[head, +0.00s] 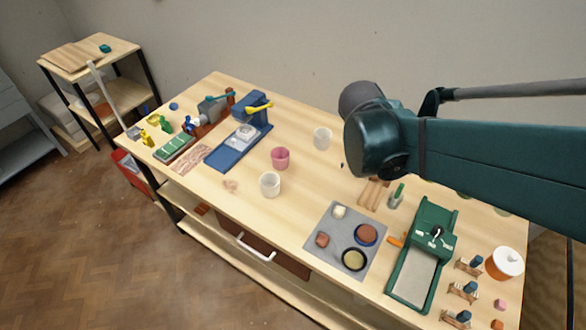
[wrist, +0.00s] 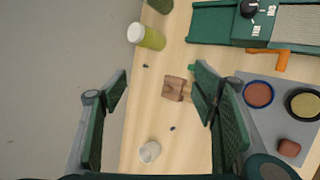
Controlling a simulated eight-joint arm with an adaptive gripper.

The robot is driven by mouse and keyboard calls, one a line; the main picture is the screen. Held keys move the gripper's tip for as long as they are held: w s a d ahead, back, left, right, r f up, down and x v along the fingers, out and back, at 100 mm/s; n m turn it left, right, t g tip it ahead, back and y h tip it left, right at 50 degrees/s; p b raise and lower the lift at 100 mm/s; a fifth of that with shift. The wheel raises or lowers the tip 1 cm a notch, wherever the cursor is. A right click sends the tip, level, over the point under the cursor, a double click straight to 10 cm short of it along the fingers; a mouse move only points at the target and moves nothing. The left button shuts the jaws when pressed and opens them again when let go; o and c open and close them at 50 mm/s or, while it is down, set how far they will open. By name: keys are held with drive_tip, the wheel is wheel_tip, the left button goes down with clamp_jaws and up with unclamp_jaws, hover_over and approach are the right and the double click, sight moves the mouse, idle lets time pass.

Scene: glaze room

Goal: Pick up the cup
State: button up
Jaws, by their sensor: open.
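In the head view there are three cups on the table: a white cup (head: 322,138) near the back edge, a pink cup (head: 280,158) in the middle and a cream cup (head: 269,184) towards the front. The wrist view shows one pale cup (wrist: 149,152), low in the picture between my fingers' bases and near the table's back edge; it looks like the white one. My gripper (wrist: 158,80) is open and empty, its green fingers spread wide above the table. In the head view my arm hides the gripper, to the right of the white cup.
A wooden piece (wrist: 174,88) lies below my fingers. A grey mat (head: 325,222) with bowls, a green machine (head: 432,229) and a white pot (head: 505,263) stand to the right. A blue press (head: 240,145) stands left of the cups.

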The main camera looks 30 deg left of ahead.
drive_tip(key=a+f+n+t+b, duration=0.1)
drive_tip(key=a+f+n, duration=0.1)
drive_tip(key=a, duration=0.5)
drive_tip(key=a+f+n+t+b, duration=0.1)
drive_tip(key=a+f+n, duration=0.2)
drive_tip(key=a, duration=0.4)
drive_tip(key=n+t+b, duration=0.5)
drive_tip(key=n+b, duration=0.2)
drive_tip(key=n, duration=0.3)
approach(276, 178)
drive_tip(key=shift+s+d+r+y, duration=0.2)
drive_tip(key=shift+s+d+y, duration=0.05)
drive_tip(key=shift+s+y, duration=0.15)
drive_tip(key=shift+w, duration=0.1)
drive_tip(key=shift+x, duration=1.2)
drive_tip(key=shift+w+b, duration=0.1)
drive_tip(key=shift+b, duration=0.2)
drive_tip(key=shift+b+x, duration=0.6)
drive_tip(key=shift+x, duration=1.9)
